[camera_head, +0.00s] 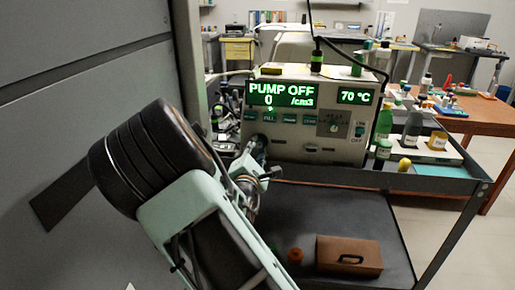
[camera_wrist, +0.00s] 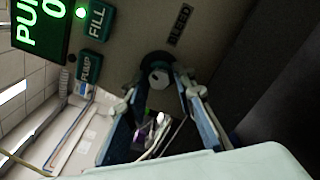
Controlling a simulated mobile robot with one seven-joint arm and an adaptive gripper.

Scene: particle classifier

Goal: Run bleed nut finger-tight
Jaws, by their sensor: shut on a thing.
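The particle classifier (camera_head: 310,118) stands on a cart, its display reading PUMP OFF, 0 /cm3 and 70 °C. In the wrist view, the bleed nut (camera_wrist: 158,78) is a small pale round end against a dark round fitting, beside the BLEED label (camera_wrist: 180,25). My gripper (camera_wrist: 160,88) reaches the panel there, a fingertip on each side of the nut, and is shut on it. In the head view my gripper (camera_head: 258,172) is at the panel's lower left and hides the nut. The nut's thread and seating cannot be made out.
A brown case (camera_head: 348,256) and small orange and green items lie on the dark lower shelf. Several bottles (camera_head: 384,122) stand right of the classifier. A grey wall (camera_head: 60,110) is close on the left. FILL (camera_wrist: 97,20) and PUMP (camera_wrist: 87,69) buttons are near my fingers.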

